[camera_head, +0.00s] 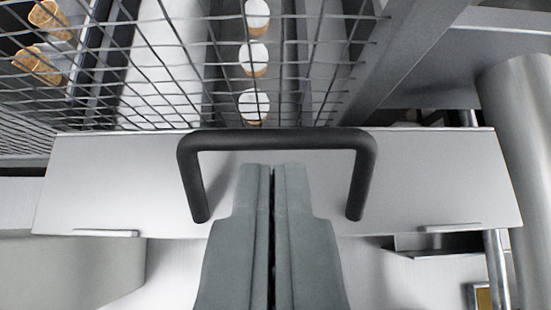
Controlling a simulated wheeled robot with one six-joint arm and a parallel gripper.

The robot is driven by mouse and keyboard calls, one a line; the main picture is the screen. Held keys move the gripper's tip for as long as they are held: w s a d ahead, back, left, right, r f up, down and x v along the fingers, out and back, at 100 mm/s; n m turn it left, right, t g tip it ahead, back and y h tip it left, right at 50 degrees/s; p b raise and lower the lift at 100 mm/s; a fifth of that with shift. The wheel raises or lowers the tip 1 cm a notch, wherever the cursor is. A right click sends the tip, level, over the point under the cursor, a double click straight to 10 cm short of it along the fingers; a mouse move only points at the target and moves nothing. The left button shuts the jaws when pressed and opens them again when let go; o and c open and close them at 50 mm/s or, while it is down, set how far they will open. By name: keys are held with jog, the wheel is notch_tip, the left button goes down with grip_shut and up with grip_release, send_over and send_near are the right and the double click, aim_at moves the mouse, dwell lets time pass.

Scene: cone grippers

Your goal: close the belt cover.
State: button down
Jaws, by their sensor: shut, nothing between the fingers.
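The belt cover is a wire mesh panel (160,60) filling the upper left and middle of the view. A black U-shaped handle (280,140) runs across the middle, in front of a pale grey flat panel (110,180). My gripper (272,168) is shut and empty. Its fingertips lie between the two legs of the handle in the picture, just below the crossbar. I cannot tell whether they touch the handle.
Behind the mesh, several white-topped cones (254,55) stand in a row, with more orange ones (38,65) at the upper left. A metal frame post (405,50) and a thick grey cylinder (520,150) stand at the right.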

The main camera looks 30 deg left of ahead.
aim_at(273, 137)
jog(key=x, duration=0.7)
jog(key=shift+w+a+f, duration=0.1)
jog(key=shift+w+f, duration=0.1)
